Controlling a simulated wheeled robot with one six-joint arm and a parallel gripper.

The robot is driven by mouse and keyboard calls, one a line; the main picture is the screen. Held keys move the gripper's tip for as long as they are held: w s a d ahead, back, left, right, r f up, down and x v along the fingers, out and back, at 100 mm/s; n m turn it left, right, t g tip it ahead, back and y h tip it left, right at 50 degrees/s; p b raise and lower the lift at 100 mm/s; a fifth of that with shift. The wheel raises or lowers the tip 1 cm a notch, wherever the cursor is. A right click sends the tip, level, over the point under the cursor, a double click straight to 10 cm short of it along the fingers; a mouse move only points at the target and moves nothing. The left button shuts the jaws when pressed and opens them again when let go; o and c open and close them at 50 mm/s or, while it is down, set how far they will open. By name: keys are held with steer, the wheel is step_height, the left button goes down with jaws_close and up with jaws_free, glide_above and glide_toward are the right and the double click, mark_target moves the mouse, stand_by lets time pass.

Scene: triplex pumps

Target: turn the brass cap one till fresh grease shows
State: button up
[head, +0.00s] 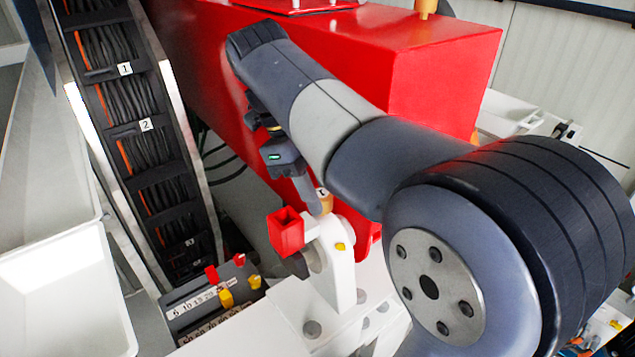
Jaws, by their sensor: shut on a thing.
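The brass cap one (327,203) shows as a small brass-coloured piece at the top of a white bracket (337,262), beside a tag marked 1. My gripper (317,207) reaches down to it from my arm, which crosses the picture in front of the red pump block. The gripper is shut on the cap; my fingers hide part of it. No grease can be made out around the cap at this size.
The big red block (440,85) stands close behind my arm. A red square socket (286,231) juts out left of the bracket. A cable tray (140,130) with numbered tags runs down the left. A panel with red and yellow levers (213,300) sits low, and white bins (70,290) stand far left.

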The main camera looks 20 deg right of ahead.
steer(key=shift+m, duration=0.3)
stand_by(0.4)
steer(key=o, duration=1)
steer(key=shift+w+a+r+p, duration=0.1)
steer(key=shift+r+p, duration=0.35)
steer(key=shift+p, duration=0.1)
steer(key=shift+p+v, duration=1)
steer(key=shift+v, duration=0.1)
steer(key=shift+w+a+f+p, duration=0.1)
steer(key=shift+w+a+p, duration=0.75)
steer(key=shift+w+a, duration=1.3)
steer(key=shift+w+a+p, duration=0.85)
steer(key=shift+w+a, duration=1.1)
steer(key=shift+w, duration=0.35)
